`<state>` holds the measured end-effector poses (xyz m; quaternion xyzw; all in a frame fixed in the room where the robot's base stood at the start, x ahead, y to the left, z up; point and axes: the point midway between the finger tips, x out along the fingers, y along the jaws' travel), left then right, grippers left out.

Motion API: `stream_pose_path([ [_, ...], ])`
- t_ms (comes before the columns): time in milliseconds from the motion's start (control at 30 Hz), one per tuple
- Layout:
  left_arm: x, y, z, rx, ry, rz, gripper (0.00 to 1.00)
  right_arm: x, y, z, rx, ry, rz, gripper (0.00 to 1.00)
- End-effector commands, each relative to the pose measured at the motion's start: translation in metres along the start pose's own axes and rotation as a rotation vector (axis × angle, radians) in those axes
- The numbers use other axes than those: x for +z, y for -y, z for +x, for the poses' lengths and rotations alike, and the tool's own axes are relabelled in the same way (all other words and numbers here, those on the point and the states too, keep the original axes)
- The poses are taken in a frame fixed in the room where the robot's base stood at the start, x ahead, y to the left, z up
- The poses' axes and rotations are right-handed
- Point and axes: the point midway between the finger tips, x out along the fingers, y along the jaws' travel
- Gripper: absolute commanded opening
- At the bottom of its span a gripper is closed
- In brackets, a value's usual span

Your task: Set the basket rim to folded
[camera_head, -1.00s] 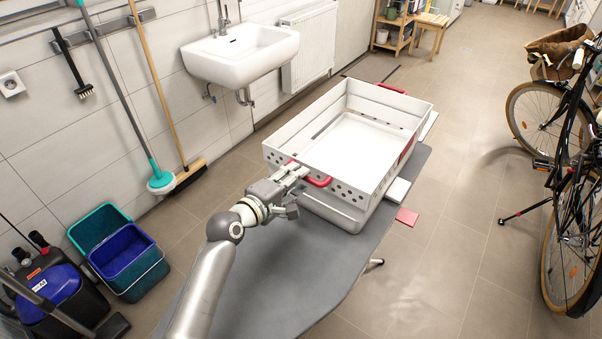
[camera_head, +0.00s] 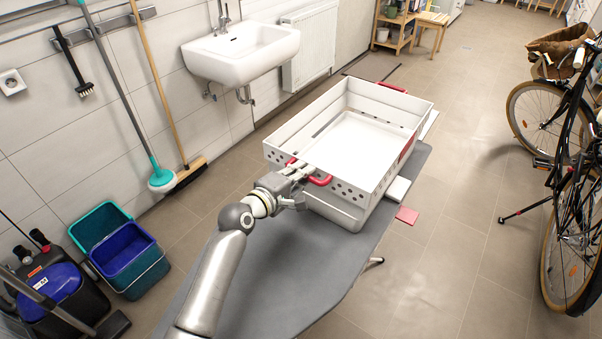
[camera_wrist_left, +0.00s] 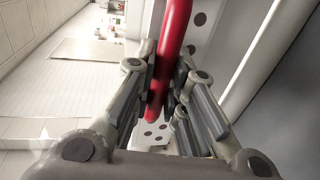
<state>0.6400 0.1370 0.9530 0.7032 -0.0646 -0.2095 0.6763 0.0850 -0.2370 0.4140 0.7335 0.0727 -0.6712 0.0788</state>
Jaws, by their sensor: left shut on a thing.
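The white basket (camera_head: 372,173) stands on the grey ironing-board-like surface (camera_head: 275,275), with its perforated upper rim frame (camera_head: 345,191) raised above the lower tub (camera_head: 335,212). A red handle (camera_head: 320,181) is on its near end, and another red handle (camera_head: 392,87) is on the far end. My left gripper (camera_head: 298,173) is at the near end, shut on the near red handle. In the left wrist view the red handle (camera_wrist_left: 174,50) runs between the fingers (camera_wrist_left: 160,95), beside the perforated white wall. The right gripper is not in view.
A white item (camera_head: 398,189) and a red flat piece (camera_head: 407,215) lie right of the basket. A sink (camera_head: 241,55) and radiator (camera_head: 309,45) are on the wall behind. Buckets (camera_head: 120,255) stand at left, a bicycle (camera_head: 570,170) at right. Open floor lies between the board and bicycle.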

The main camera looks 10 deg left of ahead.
Motion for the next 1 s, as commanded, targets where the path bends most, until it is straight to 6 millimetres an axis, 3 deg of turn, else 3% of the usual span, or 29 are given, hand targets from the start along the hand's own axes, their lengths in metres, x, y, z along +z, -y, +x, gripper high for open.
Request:
stream_pose_path([
  [233, 0.0, 0.009, 0.002, -0.002, 0.0, 0.0, 0.0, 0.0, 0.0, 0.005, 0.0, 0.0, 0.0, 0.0],
  [500, 0.0, 0.07, 0.015, -0.005, 0.002, 0.0, 0.0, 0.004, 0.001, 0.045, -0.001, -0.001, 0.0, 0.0],
  [700, 0.0, 0.104, 0.022, -0.004, 0.002, 0.0, 0.0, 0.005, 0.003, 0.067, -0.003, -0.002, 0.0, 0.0],
  [1000, 0.0, 0.115, 0.024, -0.004, 0.002, 0.001, 0.0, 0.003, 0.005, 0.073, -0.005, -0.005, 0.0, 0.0],
])
